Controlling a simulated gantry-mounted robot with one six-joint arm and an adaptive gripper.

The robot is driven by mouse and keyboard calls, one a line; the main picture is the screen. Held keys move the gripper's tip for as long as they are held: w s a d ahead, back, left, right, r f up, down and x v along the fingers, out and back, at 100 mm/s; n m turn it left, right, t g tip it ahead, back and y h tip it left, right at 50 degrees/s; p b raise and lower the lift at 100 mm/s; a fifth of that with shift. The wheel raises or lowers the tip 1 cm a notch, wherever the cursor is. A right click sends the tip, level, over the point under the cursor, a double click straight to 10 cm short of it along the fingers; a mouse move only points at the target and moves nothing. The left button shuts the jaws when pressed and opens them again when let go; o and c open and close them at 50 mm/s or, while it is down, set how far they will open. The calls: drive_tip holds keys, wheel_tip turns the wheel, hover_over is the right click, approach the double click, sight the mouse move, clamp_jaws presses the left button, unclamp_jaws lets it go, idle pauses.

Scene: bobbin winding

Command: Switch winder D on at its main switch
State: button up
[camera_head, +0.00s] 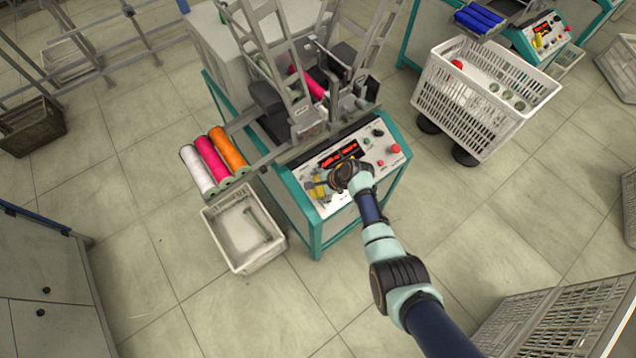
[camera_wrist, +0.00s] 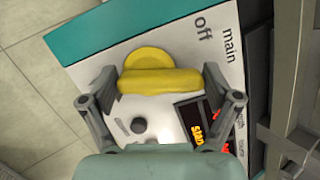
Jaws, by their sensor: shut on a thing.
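Winder D's main switch (camera_wrist: 158,80) is a yellow rotary knob with a raised bar, on the control panel (camera_wrist: 75,45) beside the words "off" and "main". The bar lies across the wrist picture. My gripper (camera_wrist: 160,86) is shut on this knob, with one finger at each end of the bar. In the head view the yellow switch (camera_head: 319,187) shows at the left end of the teal-framed winder's panel, partly behind my gripper (camera_head: 324,182). A red lit display shows on the panel. Whether the switch points to on or off I cannot tell.
A red button (camera_head: 395,149) and smaller knobs sit on the panel's right side. White, pink and orange bobbins (camera_head: 213,160) lie on a rack at left, above a white crate (camera_head: 243,232). Another crate (camera_head: 480,100) stands at right. Open floor surrounds the winder's front.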

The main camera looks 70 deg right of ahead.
drive_tip(key=shift+s+m+p, duration=0.1)
drive_tip(key=shift+m+p, duration=0.5)
drive_tip(key=shift+m, duration=0.5)
drive_tip(key=shift+d, duration=0.1)
drive_tip(key=o, duration=0.9)
drive_tip(key=shift+r, duration=0.1)
drive_tip(key=v, duration=1.2)
drive_tip(key=shift+s+a, duration=0.1)
drive_tip(key=shift+a, duration=0.1)
